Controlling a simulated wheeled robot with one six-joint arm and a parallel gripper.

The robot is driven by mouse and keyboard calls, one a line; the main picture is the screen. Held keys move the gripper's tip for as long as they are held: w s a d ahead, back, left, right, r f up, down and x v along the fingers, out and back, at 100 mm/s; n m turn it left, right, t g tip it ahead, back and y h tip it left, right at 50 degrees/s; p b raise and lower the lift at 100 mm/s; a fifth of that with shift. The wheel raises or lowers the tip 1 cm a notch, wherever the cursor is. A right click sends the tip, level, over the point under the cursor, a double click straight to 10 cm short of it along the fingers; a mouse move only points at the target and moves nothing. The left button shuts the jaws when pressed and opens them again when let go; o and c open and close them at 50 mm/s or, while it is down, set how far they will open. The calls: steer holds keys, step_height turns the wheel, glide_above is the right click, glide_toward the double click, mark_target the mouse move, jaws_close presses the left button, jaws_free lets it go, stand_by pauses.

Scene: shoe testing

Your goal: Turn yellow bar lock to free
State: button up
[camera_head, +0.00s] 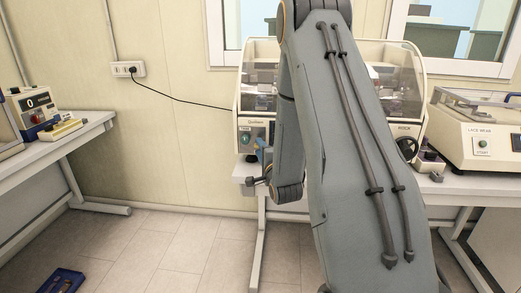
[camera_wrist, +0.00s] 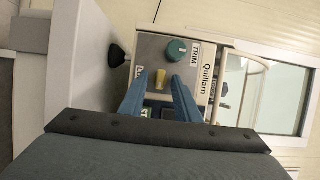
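The yellow bar lock (camera_wrist: 160,79) is a small yellow bar on the grey front panel (camera_wrist: 147,57) of the Quillam machine. In the wrist view it shows between the tips of my gripper's blue fingers (camera_wrist: 158,92). The fingers are open with a gap between them, and nothing is held. I cannot tell how far the tips are from the bar. In the head view, my gripper (camera_head: 263,157) is at the machine's lower left front, partly hidden by my arm. The yellow bar cannot be made out there.
A teal TRIM knob (camera_wrist: 177,49) sits beside the bar, and a black knob (camera_wrist: 117,55) sticks out nearby. The machine's clear hood (camera_head: 262,78) is above the panel. A lace wear machine (camera_head: 481,128) stands right. The floor (camera_head: 160,245) at left is mostly clear.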

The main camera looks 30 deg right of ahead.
jaws_close()
steer(key=shift+n, duration=0.3)
steer(key=n+g+h, duration=0.1)
steer(key=n+g, duration=0.1)
steer(key=n, duration=0.2)
steer(key=n+g+h+p, duration=0.1)
steer(key=n+g, duration=0.1)
steer(key=n, duration=0.2)
steer(key=a+r+n+g+h+p, duration=0.1)
steer(key=n+g, duration=0.1)
steer(key=n, duration=0.2)
steer(key=shift+w+r+n+h, duration=0.1)
steer(key=shift+w+n+h, duration=0.2)
steer(key=shift+n+h, duration=0.1)
steer(key=shift+d, duration=0.1)
stand_by(0.7)
jaws_free()
